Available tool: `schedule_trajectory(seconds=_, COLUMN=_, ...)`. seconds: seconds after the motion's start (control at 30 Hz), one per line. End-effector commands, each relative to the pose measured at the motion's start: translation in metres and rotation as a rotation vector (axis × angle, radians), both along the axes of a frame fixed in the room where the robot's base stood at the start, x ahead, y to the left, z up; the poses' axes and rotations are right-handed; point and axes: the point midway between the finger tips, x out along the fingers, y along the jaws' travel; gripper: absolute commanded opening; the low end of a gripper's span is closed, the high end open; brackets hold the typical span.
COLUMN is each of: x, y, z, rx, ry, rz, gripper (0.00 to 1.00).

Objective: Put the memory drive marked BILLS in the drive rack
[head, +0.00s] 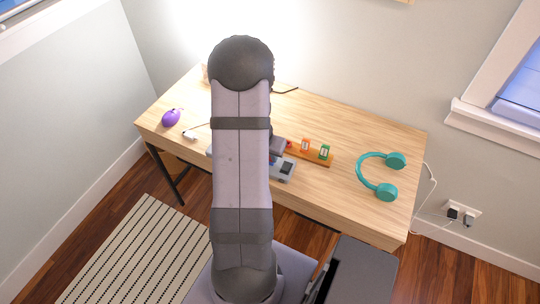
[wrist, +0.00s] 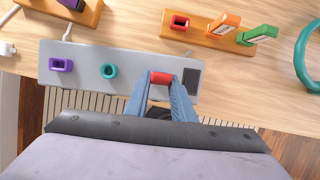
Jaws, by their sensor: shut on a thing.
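My gripper (wrist: 162,84) has its two blue fingers shut on a red piece, likely a memory drive (wrist: 162,77), at the right part of a grey box (wrist: 85,82). I cannot tell whether the red piece is seated in the box or just above it, and no marking on it can be read. A wooden rack (wrist: 205,38) stands beyond the box. It has an empty red-rimmed slot (wrist: 180,22), an orange drive (wrist: 224,23) and a green drive (wrist: 258,35), with labels too small to read. In the head view my arm hides the gripper; the rack (head: 318,160) shows to its right.
The grey box has a purple-rimmed (wrist: 61,65) and a teal-rimmed slot (wrist: 109,71). Another wooden holder (wrist: 88,15) is at upper left. Teal headphones (head: 386,191) lie right of the rack. The desk (head: 350,125) behind the rack is clear.

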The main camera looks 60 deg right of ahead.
Motion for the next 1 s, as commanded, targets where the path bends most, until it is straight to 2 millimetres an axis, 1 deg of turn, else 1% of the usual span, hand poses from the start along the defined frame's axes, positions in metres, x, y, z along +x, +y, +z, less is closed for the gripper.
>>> schedule_trajectory(seconds=0.47, x=0.000, y=0.000, z=0.006, rx=-0.001, ry=0.000, rz=0.000, gripper=0.00)
schedule_trajectory(seconds=1.0, x=0.000, y=0.000, z=0.024, rx=-0.001, ry=0.000, rz=0.001, gripper=0.00)
